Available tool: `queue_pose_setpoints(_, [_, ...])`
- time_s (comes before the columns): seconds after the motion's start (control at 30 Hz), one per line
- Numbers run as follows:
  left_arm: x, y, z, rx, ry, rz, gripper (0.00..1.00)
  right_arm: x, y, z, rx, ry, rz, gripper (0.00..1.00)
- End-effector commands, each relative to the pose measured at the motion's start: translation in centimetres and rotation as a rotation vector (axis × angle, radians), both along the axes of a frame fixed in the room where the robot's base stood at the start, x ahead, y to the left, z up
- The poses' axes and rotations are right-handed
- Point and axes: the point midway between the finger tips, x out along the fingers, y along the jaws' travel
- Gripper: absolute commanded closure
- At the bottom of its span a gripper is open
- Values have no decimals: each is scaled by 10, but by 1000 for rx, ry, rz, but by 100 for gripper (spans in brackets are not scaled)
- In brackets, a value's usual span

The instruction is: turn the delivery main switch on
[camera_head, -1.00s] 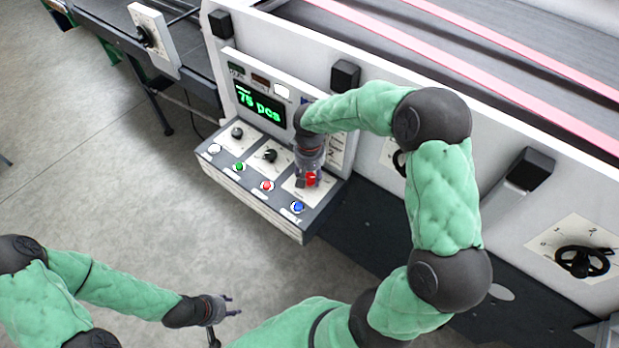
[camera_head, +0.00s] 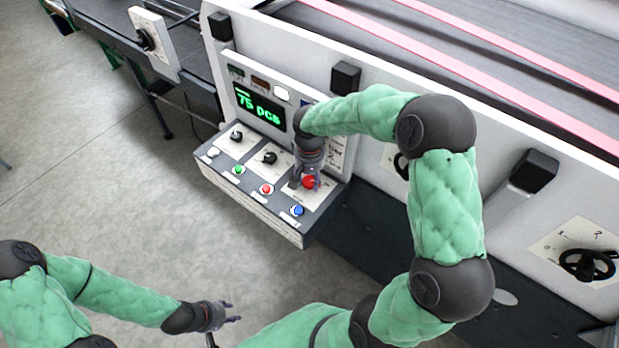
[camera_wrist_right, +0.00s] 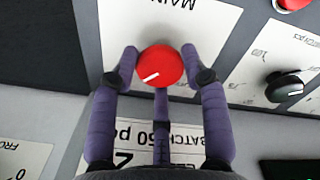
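The main switch is a red round knob (camera_head: 309,182) at the right of the sloped control box. In the right wrist view the red knob (camera_wrist_right: 161,66) has a white pointer line toward the lower left and sits on a white plate (camera_wrist_right: 208,20) reading "MAIN". My right gripper (camera_head: 306,184) reaches down over it. In the wrist view my right gripper (camera_wrist_right: 160,64) has bent fingers on both sides of the knob, with no clear gap. A third finger lies below it. My left gripper (camera_head: 222,325) is open and empty over the floor, far from the box.
The control box (camera_head: 250,205) also has black knobs (camera_head: 269,157) and white, green, red and blue buttons; the blue button (camera_head: 297,211) is close to my right gripper. A display (camera_head: 260,105) reads "75 pcs". A handwheel (camera_head: 587,264) is at the right. Open floor lies left.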

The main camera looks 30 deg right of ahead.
Motion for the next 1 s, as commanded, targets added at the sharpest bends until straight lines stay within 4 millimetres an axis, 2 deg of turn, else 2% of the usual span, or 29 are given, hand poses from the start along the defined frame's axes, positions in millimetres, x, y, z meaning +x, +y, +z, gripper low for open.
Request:
queue_pose_setpoints(0.07, [0,0,0,0,0,0,60,0,0,0,0,1,0,32])
queue_pose_setpoints(0.47, [0,0,0,0,0,0,60,1,0,4,-1,-2,2,32])
queue_pose_setpoints(0.57, [0,0,0,0,0,0,60,1,0,15,-1,-3,2,32])
queue_pose_setpoints(1.0, [0,0,0,0,0,0,60,1,0,96,-1,-2,3,32])
